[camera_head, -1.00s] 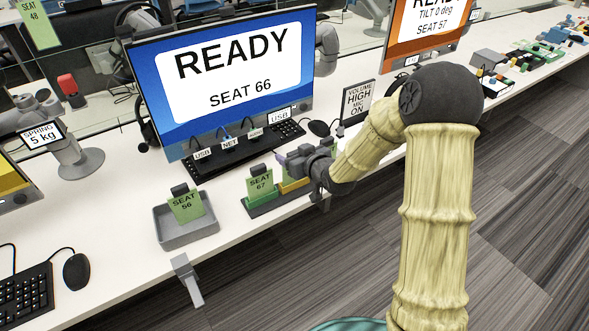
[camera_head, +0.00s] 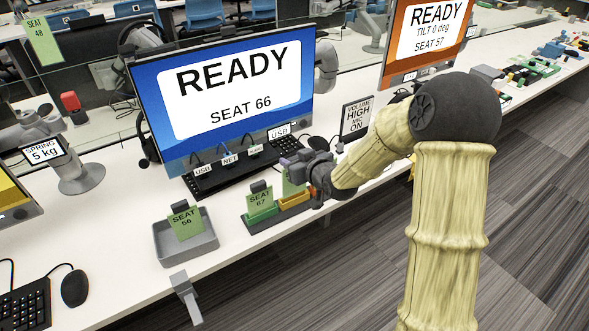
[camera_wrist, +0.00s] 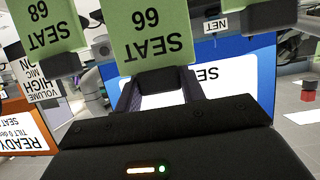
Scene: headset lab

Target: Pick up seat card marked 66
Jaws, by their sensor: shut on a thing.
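The green seat card marked 66 (camera_wrist: 150,28) shows upside down in the wrist view, with a dark grip tab on its edge. My gripper (camera_wrist: 157,88) is shut on that tab. In the head view my gripper (camera_head: 293,163) is above the orange slot (camera_head: 295,198) of the rack, with the green card (camera_head: 289,186) hanging below it, mostly hidden. The card looks raised, but I cannot tell whether its lower edge is clear of the slot.
Card 67 (camera_head: 260,200) stands in the green slot just left. Card 68 (camera_wrist: 48,25) is close beside card 66 in the wrist view. A grey tray (camera_head: 186,243) holds card 56 (camera_head: 186,221). A monitor (camera_head: 225,90) and keyboard (camera_head: 225,175) stand behind.

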